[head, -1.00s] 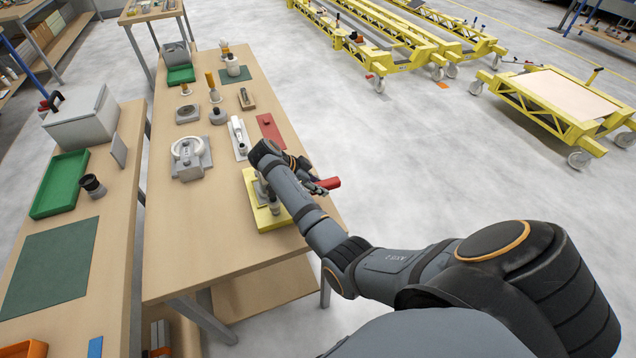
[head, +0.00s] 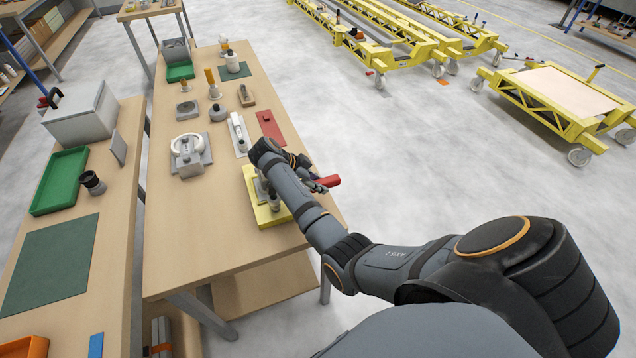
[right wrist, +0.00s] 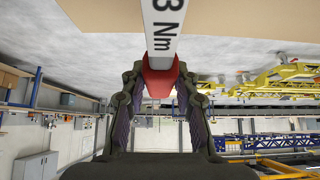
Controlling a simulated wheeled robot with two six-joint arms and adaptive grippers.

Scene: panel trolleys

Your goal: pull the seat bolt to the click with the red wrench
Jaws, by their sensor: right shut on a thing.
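My right gripper (head: 316,184) is at the right edge of the workbench, beside a yellow fixture plate (head: 268,217). It is shut on the red wrench; the red handle end (head: 329,181) sticks out to the right of the fingers. In the right wrist view the red grip (right wrist: 160,76) sits between the two fingers (right wrist: 160,95), and a pale shaft marked "3 Nm" (right wrist: 163,25) runs on away from them. Grey parts stand on the yellow plate, partly behind my arm. The seat bolt and the wrench's working end cannot be made out. My left gripper is not in view.
A red plate (head: 270,128), a white tool stand (head: 239,135) and a grey fixture with a white ring (head: 190,158) lie farther back on the bench (head: 200,240). A second bench with a green tray (head: 60,182) stands left. Yellow trolleys (head: 545,100) stand across clear floor.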

